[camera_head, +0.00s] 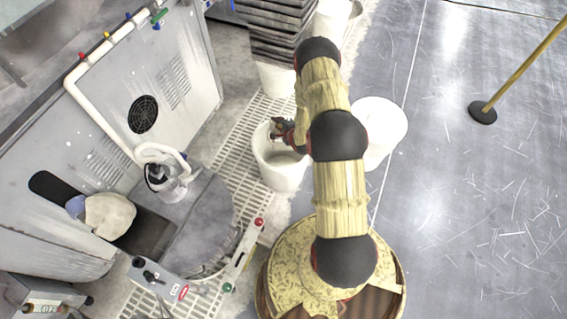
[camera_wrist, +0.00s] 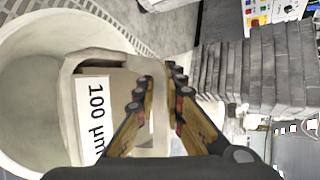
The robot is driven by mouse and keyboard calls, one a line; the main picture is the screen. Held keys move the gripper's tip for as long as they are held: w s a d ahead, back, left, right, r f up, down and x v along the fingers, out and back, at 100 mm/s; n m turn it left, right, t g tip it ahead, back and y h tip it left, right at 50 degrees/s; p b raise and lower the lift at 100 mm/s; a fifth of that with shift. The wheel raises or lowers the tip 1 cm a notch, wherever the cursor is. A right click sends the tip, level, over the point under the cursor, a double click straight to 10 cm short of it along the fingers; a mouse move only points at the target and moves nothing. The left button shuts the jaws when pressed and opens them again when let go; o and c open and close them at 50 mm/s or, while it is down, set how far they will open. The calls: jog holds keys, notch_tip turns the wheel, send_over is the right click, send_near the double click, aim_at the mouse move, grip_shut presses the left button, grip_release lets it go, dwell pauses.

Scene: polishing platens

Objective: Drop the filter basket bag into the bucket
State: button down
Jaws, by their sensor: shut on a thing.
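The filter basket bag (camera_wrist: 67,95) is cream, with a pale label reading "100 µm", in the wrist view. My gripper (camera_wrist: 161,90) is shut on its right edge, one finger on each side of the wall. The bag is over the mouth of the white bucket (camera_wrist: 30,60); I cannot tell how far it reaches inside. In the head view the bucket (camera_head: 280,178) stands on the floor grating, left of my arm. My gripper (camera_head: 282,132) is over its far rim there, and the bag is mostly hidden.
Another white container (camera_head: 382,128) stands right of my arm. A stack of dark grey slabs (camera_head: 278,30) is behind the bucket. The polishing machine (camera_head: 140,110) is at left, with a cream bundle (camera_head: 108,214) on it. A yellow post (camera_head: 520,70) stands at right; floor there is open.

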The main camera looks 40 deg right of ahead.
jog(key=shift+f, duration=0.2)
jog(key=c, duration=1.9)
grip_release()
jog(key=shift+o, duration=0.5)
jog(key=v, duration=1.2)
